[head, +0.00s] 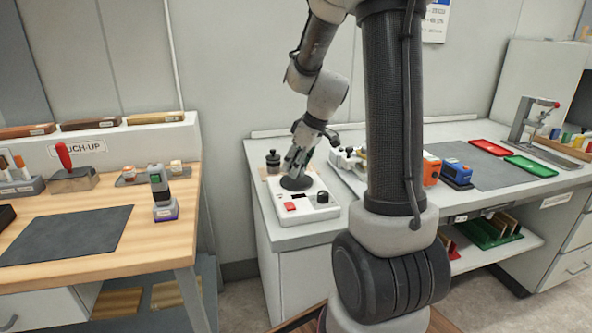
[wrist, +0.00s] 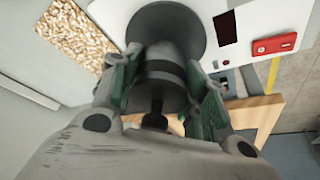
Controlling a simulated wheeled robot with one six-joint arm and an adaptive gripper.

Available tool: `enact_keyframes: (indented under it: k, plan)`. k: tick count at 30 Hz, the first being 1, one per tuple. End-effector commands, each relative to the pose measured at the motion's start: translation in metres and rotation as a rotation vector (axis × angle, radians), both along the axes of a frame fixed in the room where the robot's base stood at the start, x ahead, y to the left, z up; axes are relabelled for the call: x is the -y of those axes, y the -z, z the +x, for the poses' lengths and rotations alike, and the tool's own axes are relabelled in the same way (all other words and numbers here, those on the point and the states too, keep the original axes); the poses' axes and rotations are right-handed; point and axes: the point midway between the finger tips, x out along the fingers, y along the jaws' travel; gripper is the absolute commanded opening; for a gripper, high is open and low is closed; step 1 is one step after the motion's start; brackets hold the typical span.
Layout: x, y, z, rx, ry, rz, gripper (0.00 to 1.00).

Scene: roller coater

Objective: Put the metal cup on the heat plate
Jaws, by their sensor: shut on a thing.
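My gripper (wrist: 158,78) is shut on the metal cup (wrist: 160,72), a dark grey round thing between the green-lined fingers. In the wrist view the cup overlaps the lower edge of the heat plate (wrist: 168,22), a dark disc on a white unit. In the head view the plate (head: 296,183) lies directly below my gripper (head: 298,165). The fingers mostly hide the cup there. I cannot tell whether the cup touches the plate.
The white unit has a red switch (head: 290,206) and a black knob (head: 322,197). A speckled mat (wrist: 75,35) lies beside it. A dark knobbed object (head: 273,160) stands behind the plate. Tools and an orange box (head: 431,170) stand to the right.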

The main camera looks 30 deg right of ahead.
Motion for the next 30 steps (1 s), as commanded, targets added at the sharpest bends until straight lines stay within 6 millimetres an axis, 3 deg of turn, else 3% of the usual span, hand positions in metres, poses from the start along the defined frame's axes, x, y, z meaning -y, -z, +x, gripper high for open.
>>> enact_keyframes:
  k: [3,13,14,17,26,30]
  plan:
    - [0.000,0.016,-0.001,-0.003,0.001,0.001,0.14]
    - [0.000,0.019,0.000,-0.002,0.001,0.001,0.14]
    - [0.000,0.020,0.000,-0.001,0.000,0.000,0.46]
    - [0.000,0.019,0.000,-0.001,0.000,0.000,0.64]
    - [0.000,0.019,0.000,-0.001,0.000,0.000,0.65]
    - [0.001,0.010,-0.002,0.002,0.001,-0.001,0.65]
